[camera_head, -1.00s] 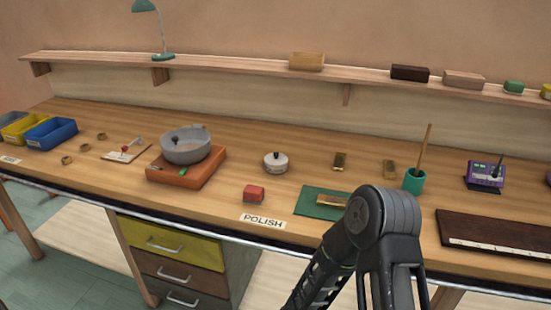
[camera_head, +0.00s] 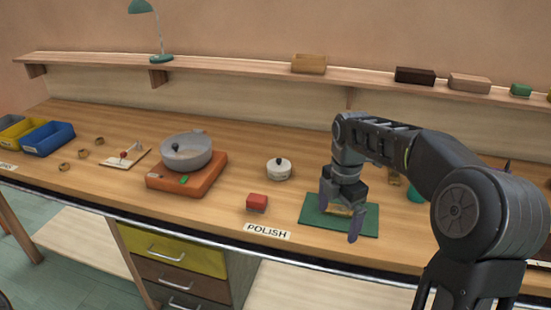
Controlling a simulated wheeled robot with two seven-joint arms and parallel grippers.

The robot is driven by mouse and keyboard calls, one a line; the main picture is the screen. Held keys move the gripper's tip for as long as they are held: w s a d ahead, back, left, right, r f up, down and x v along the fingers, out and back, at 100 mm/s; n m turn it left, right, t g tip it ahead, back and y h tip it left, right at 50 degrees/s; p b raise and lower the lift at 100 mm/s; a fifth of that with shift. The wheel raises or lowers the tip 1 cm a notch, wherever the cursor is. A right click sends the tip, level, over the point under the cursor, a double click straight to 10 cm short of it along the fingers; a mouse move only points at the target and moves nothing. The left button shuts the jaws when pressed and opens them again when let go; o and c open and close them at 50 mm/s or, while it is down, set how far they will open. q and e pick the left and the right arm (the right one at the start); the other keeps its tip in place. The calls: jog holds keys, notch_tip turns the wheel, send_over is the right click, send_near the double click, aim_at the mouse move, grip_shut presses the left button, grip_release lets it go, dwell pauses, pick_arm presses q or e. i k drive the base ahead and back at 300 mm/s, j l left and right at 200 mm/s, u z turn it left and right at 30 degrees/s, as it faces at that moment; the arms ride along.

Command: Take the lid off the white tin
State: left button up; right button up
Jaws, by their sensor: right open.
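The white tin (camera_head: 279,172) stands upright on the bench near the middle, a small round pot with its lid on and a dark knob on top. My right gripper (camera_head: 340,222) is to the right of the tin and nearer the front, pointing down over the green mat (camera_head: 312,214). Its fingers are spread apart, with a brass-coloured block (camera_head: 337,211) on the mat showing between them. I cannot tell whether they touch the block. My left gripper is not in view.
My right arm hides much of the bench's right side. Bare bench surrounds the tin.

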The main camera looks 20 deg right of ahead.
aim_at(277, 164)
jog(key=i, duration=1.3)
